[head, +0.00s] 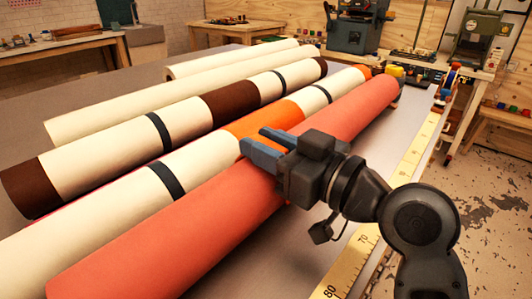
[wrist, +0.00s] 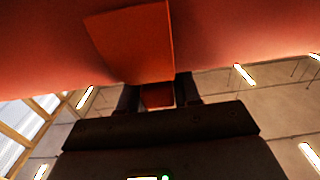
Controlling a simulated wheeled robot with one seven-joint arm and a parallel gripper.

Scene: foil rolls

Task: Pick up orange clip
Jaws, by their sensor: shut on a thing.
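The orange clip (wrist: 135,42) shows in the wrist view as a flat orange-red plate against a coral-red roll (wrist: 235,35). A small block of the same colour sits between my gripper's fingers (wrist: 158,90), which are shut on it. In the head view, my gripper (head: 264,147) is over the near coral-red roll (head: 160,243), its blue-grey fingers pointing left across it. The clip cannot be made out in the head view. I cannot tell whether the clip touches the roll.
Beyond lies a cream roll with an orange band (head: 262,119) and black straps, then a cream and brown roll (head: 228,101) and plain cream rolls (head: 150,98). A yellow measuring tape (head: 408,162) runs along the table's right edge. Workbenches with machines (head: 480,40) stand behind.

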